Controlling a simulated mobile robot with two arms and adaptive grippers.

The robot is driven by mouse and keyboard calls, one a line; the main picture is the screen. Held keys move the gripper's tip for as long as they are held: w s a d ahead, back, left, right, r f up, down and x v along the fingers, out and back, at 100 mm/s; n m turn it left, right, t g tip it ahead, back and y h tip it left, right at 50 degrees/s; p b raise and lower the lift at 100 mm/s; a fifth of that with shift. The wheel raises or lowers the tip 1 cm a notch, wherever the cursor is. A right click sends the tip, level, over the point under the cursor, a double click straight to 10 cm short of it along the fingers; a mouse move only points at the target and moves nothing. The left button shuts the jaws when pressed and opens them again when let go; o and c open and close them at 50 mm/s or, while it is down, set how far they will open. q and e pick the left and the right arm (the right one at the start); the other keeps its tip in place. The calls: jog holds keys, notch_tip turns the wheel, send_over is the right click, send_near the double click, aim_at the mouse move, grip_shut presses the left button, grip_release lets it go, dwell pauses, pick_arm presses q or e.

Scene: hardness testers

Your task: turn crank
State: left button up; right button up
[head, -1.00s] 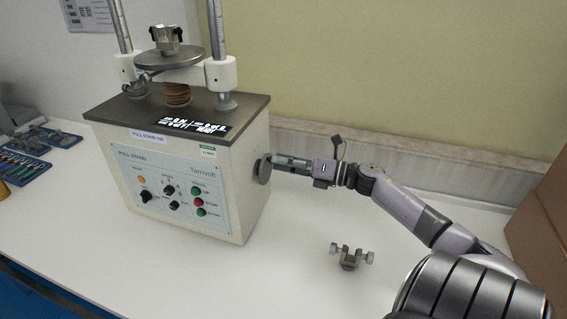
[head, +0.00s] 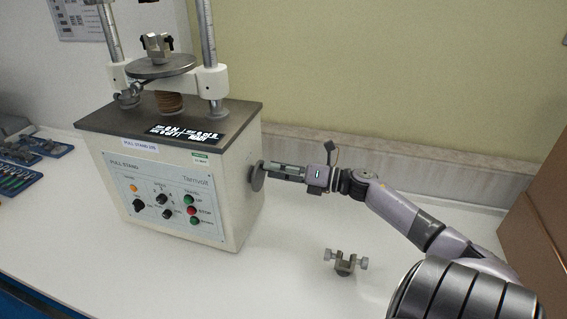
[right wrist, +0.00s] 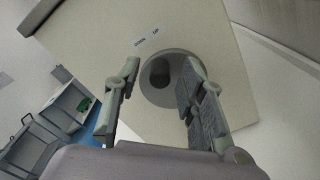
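The pull stand (head: 180,190) is a beige box with a dark top and a front control panel. Its crank (head: 257,176) is a grey disc on the box's right side. In the right wrist view the crank disc (right wrist: 182,98) faces me, with a dark round knob (right wrist: 158,72) standing off it. My right gripper (head: 275,171) is beside the crank and level with it. In the right wrist view this gripper (right wrist: 160,75) is open, with the knob appearing between its fingers; contact cannot be told. My left gripper is not in view.
A small metal clamp (head: 345,262) lies on the white table (head: 290,285) below my right arm. A cardboard box (head: 540,215) stands at the right edge. Blue trays of tools (head: 20,160) lie at the left. A wall is behind the stand.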

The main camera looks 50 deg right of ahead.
jog(key=v, duration=1.2)
dwell(0.4)
